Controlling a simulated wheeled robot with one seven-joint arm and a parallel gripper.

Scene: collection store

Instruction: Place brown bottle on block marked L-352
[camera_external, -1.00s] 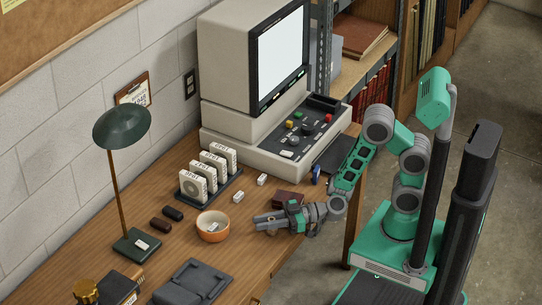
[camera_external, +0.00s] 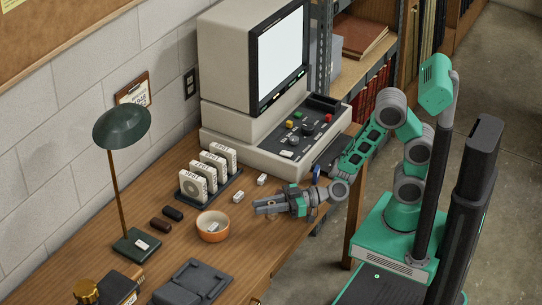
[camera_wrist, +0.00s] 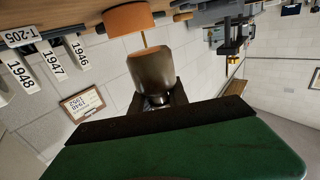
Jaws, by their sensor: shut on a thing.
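My gripper (camera_external: 266,208) is shut on the brown bottle (camera_wrist: 153,68). In the wrist view the bottle hangs between my fingertips, its narrower end toward them. In the external view only a small brown bit of it shows between the fingers. My gripper is above the desk, to the right of the orange bowl (camera_external: 213,230). A white label reading T-205 (camera_wrist: 21,34) shows in the wrist view. I cannot make out L-352 anywhere.
A rack of reels marked with years (camera_external: 206,172) stands behind the bowl. A green desk lamp (camera_external: 121,128) is at left. A large console (camera_external: 250,70) stands at the back. A dark grey object (camera_external: 193,283) lies near the front. Two small dark cylinders (camera_external: 161,226) lie left of the bowl.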

